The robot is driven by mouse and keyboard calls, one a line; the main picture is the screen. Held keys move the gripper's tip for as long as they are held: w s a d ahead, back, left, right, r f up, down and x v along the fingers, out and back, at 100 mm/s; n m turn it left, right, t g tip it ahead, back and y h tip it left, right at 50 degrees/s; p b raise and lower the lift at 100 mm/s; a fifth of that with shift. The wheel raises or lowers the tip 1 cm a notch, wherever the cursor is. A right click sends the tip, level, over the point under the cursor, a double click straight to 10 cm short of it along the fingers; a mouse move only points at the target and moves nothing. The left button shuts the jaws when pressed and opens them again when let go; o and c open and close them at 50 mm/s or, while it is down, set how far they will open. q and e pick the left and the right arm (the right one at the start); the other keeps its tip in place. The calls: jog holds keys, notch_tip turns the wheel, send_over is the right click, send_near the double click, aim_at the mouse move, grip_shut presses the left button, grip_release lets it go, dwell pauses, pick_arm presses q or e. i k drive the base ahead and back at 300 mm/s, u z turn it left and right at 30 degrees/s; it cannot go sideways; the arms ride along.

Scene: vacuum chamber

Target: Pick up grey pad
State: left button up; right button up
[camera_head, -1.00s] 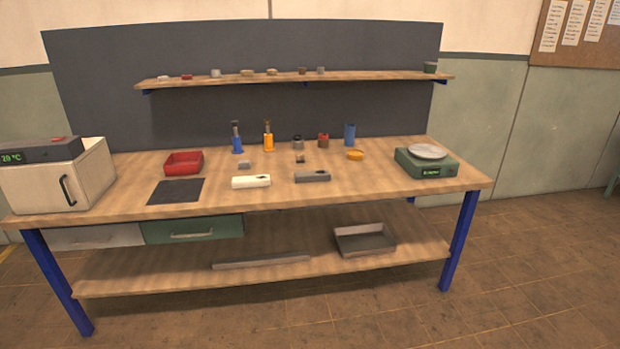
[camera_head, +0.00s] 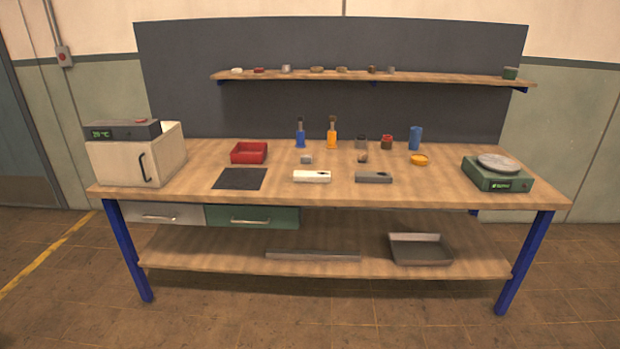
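A flat dark grey square pad (camera_head: 239,179) lies on the workbench top (camera_head: 450,188), left of the middle and near the front edge. A small grey block (camera_head: 306,159) and a longer grey block (camera_head: 373,177) with a dark spot on top also sit on the bench. I cannot tell for certain which of these grey things is the task's pad. Neither of my grippers shows in the head view.
A white box oven (camera_head: 133,165) stands at the bench's left end, a green scale (camera_head: 500,180) at its right. The floor in front is clear.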

aim_at(304, 158)
jog(key=u, duration=0.15)
jog(key=i, duration=2.3)
jog(key=z, duration=0.1)
